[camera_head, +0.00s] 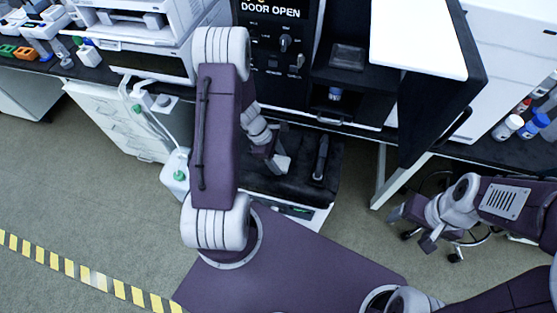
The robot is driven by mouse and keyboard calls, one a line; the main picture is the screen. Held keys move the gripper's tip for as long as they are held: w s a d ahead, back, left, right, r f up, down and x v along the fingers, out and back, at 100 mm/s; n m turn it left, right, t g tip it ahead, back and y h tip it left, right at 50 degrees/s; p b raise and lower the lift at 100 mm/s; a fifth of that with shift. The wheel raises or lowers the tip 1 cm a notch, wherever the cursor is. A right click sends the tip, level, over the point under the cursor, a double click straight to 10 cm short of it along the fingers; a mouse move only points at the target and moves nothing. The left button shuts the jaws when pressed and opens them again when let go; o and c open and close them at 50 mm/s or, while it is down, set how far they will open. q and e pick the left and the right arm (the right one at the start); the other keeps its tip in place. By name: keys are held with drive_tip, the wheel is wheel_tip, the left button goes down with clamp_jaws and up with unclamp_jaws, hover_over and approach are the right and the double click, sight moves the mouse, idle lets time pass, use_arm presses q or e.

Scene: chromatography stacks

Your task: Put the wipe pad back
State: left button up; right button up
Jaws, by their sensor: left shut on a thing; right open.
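My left gripper (272,158) is low over a black-topped surface (300,188) below the instrument bench. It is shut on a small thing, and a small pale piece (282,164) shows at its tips. I take this piece for the wipe pad, but it is too small and too covered by the gripper to be certain. No other wipe pad is recognizable. My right gripper (412,227) is open and empty over the floor at the right, far from the left one.
An instrument with a "DOOR OPEN" display (273,10) stands at the back. Its open door (432,105) juts forward on the right. A dark upright handle (320,158) stands near my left gripper.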

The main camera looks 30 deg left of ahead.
use_arm(q)
drive_tip(key=shift+f, duration=0.25)
drive_tip(key=o, duration=1.6)
